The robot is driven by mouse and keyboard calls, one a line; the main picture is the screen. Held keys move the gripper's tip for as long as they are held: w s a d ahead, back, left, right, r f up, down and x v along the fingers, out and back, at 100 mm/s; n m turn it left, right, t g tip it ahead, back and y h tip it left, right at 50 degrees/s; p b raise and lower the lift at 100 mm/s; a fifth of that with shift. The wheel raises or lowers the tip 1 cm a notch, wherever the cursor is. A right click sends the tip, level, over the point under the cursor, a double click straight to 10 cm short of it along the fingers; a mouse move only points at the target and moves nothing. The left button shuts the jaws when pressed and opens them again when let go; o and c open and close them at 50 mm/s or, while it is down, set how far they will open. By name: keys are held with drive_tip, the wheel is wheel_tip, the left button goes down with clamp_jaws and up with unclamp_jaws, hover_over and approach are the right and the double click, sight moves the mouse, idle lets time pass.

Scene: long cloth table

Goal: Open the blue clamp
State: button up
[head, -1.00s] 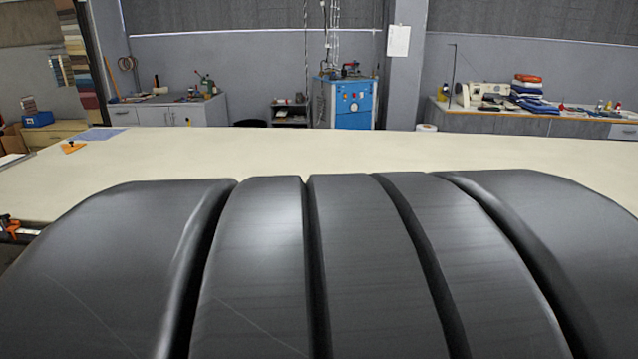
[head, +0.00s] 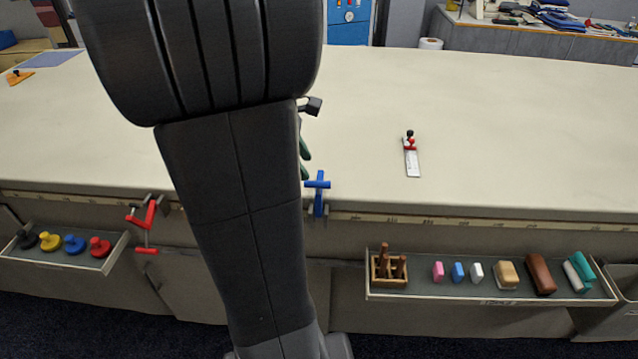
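The blue clamp (head: 318,187) sits at the table's front edge, just right of my arm in the head view. Its blue upper part stands above the tabletop and a greyish part shows lower down at the edge. I cannot tell how far its jaw is open. My arm covers the middle left of the view, and I cannot make out my gripper or its fingers.
A red clamp (head: 148,214) is at the table edge on the left. A green thing (head: 305,160) is partly hidden behind my arm. A red-and-white tool (head: 411,155) lies on the cloth table (head: 520,130). Open drawers (head: 500,299) with several items jut out below.

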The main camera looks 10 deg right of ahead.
sight(317, 182)
drive_tip(key=x, duration=1.1)
drive_tip(key=shift+b, duration=0.4)
clamp_jaws()
